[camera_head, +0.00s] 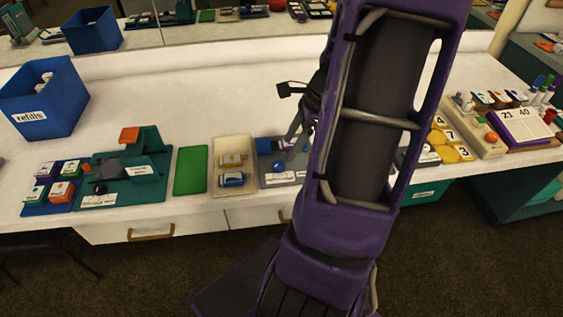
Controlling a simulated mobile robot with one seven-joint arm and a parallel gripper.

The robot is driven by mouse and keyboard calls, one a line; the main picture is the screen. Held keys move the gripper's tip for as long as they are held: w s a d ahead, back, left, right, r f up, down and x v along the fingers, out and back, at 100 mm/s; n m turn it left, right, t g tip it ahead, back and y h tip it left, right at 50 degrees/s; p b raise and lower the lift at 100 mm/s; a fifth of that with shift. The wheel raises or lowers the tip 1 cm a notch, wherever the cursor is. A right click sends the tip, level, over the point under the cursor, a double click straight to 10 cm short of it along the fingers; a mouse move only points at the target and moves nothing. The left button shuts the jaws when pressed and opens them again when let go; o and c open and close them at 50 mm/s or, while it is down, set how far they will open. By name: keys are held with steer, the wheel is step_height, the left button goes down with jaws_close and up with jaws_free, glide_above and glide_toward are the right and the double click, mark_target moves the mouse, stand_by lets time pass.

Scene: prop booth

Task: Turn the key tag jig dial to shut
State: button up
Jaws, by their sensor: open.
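My gripper (284,144) is open and empty, pointing down over a grey-blue board (268,181) on the white counter. A round blue knob (278,165) on this board sits just below the fingertips. White labels lie along the board's front, too small to read. This may be the key tag jig and its dial; I cannot tell its setting. I cannot tell whether a finger touches the knob. My purple arm hides the board's right side. A green fixture (145,190) with an orange block on top and a dark knob (100,188) stands further left.
Left of the board lie a beige tray (217,188) with small rolls, a green mat (190,171) and a blue tray of small boxes (30,209). A blue "refills" bin (62,118) stands behind. The counter behind the board is clear. A calendar (520,128) stands right.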

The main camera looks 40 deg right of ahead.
mark_target(279, 163)
steer(key=b+x, duration=0.1)
steer(key=x, duration=0.5)
steer(key=shift+w+a+f, duration=0.1)
steer(key=shift+f, duration=0.15)
jaws_close()
